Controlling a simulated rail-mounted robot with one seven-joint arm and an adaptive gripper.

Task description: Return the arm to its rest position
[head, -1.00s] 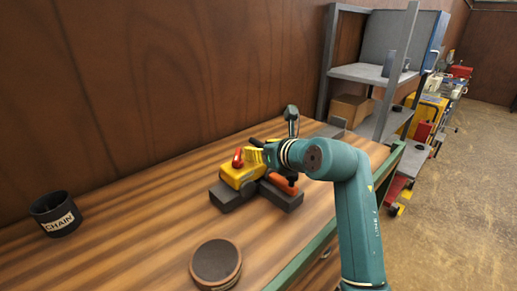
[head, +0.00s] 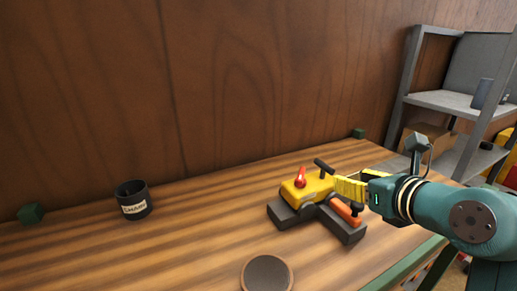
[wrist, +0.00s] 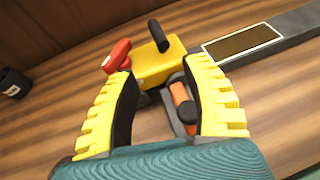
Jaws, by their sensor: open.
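My gripper (head: 338,188) reaches in from the right in the head view, its yellow fingers at the right side of a yellow device on the bench. In the wrist view the fingers of my gripper (wrist: 160,68) are spread wide, with nothing held between them. The yellow device (head: 302,192) has a red knob, a black handle, an orange grip (head: 345,211) and a dark grey base (head: 290,215). In the wrist view the yellow device (wrist: 158,66) lies just beyond the fingers; whether they touch it I cannot tell.
The wooden bench (head: 180,250) stands against a brown wall. A black cup labelled CHAIN (head: 132,200) is at left, and a round brown-topped disc (head: 267,275) is in front. A grey shelf (head: 455,104) stands at right. The bench between cup and device is clear.

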